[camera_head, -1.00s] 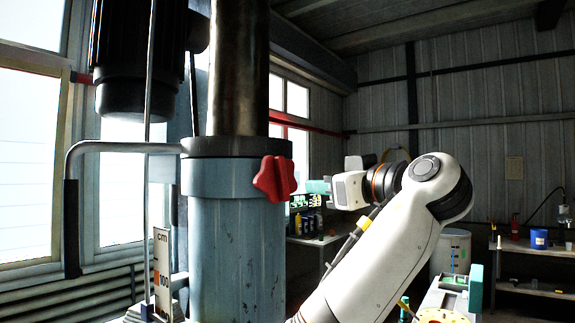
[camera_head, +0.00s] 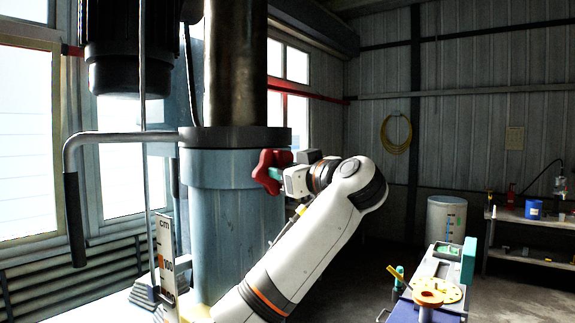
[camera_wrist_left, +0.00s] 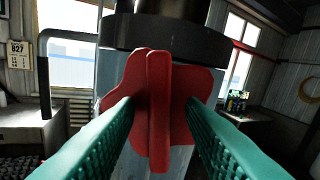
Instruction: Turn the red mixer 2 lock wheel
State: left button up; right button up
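The red lock wheel (camera_head: 268,165) is a lobed knob on the side of the blue-grey column (camera_head: 225,230), just under its dark collar. My left gripper (camera_head: 276,173) is at the wheel in the head view, coming from the right. In the left wrist view the wheel (camera_wrist_left: 158,110) fills the middle, with one lobe standing upright towards the camera. The green fingers (camera_wrist_left: 160,112) are apart, one on each side of that lobe, with gaps visible. I cannot tell whether the fingertips touch the wheel. My right gripper is not in view.
A bent grey handle bar (camera_head: 70,190) with a dark grip stands left of the column. A dark motor housing (camera_head: 122,50) hangs above it. At the lower right is a bench (camera_head: 440,290) with trays. A white drum (camera_head: 445,220) and shelf (camera_head: 515,218) stand farther back.

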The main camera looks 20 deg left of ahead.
pick_arm(q)
grip_shut()
